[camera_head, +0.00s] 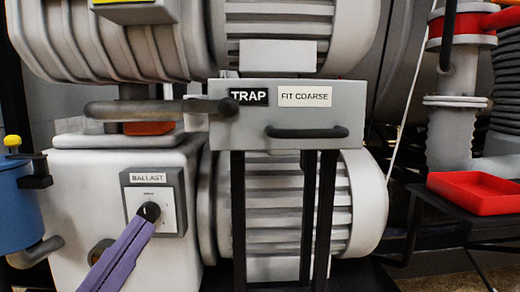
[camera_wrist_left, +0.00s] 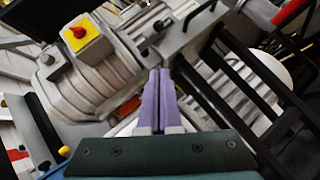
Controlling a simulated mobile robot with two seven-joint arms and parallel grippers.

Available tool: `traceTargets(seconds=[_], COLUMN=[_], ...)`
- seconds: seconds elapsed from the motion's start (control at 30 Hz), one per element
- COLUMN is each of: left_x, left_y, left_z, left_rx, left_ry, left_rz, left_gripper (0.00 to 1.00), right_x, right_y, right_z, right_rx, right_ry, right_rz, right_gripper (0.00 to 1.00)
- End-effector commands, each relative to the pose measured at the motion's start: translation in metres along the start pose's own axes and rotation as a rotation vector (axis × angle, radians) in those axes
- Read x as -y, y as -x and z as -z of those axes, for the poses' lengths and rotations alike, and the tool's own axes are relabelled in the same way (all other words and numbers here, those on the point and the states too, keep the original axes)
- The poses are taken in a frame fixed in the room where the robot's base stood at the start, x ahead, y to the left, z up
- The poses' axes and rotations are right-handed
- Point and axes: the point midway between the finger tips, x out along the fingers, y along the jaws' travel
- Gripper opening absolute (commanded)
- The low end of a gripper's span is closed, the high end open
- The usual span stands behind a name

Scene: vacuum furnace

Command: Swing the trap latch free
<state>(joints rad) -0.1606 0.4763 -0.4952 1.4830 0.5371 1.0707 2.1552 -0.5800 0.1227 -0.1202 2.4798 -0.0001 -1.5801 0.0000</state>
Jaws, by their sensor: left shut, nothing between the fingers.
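The grey trap box (camera_head: 225,132), labelled TRAP and FIT COARSE, stands on dark legs between the pump bodies. A long grey latch bar (camera_head: 150,108) sticks out horizontally to the left from its front, near the TRAP label. A dark handle (camera_head: 307,132) is fixed low on the box front. My left gripper (camera_head: 145,220) has purple fingers, shut and empty. Its tips lie below the latch bar and overlap the dark ballast knob in the head view; I cannot tell whether they touch it. The fingers also show in the left wrist view (camera_wrist_left: 160,75). My right gripper is not in view.
The ballast panel (camera_head: 170,225) is on the pale housing behind my fingers. A blue canister (camera_head: 18,205) with a yellow-topped valve is at left. A red tray (camera_head: 478,192) sits on a black stand at right. Ribbed pump bodies fill the area above and below the box.

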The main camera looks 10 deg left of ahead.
Motion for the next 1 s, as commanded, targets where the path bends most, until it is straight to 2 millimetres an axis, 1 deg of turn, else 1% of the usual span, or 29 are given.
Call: traceTargets(seconds=[0.17,0.27,0.33,0.47,0.6,0.77,0.8,0.9,1.0], left_x=[0.000,0.000,0.000,0.000,0.000,0.000,0.000,-0.001,0.000], left_y=[-0.001,-0.007,-0.015,-0.038,-0.069,-0.102,-0.107,-0.117,-0.124], left_z=[0.000,0.000,-0.001,0.000,0.000,0.000,-0.006,-0.017,-0.024], left_rx=[0.000,0.002,0.002,0.003,0.004,0.003,0.002,0.001,0.000], left_ry=[-0.001,-0.001,0.000,0.000,-0.001,0.000,0.003,0.002,0.001], left_rz=[0.000,-0.002,-0.003,-0.006,-0.006,-0.004,-0.004,-0.002,-0.003], left_gripper=[0.00,0.00,0.00,0.00,0.00,0.00,0.00,0.00,0.00], right_x=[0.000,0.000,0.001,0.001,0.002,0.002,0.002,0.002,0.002], right_y=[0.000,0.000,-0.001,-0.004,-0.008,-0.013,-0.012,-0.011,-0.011], right_z=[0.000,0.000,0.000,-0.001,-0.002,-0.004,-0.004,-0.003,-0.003], right_rx=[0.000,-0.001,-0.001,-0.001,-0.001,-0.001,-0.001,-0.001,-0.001], right_ry=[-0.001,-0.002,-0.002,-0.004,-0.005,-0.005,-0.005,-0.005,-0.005], right_rz=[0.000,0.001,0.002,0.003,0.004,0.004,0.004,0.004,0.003], right_gripper=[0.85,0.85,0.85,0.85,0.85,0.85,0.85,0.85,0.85])
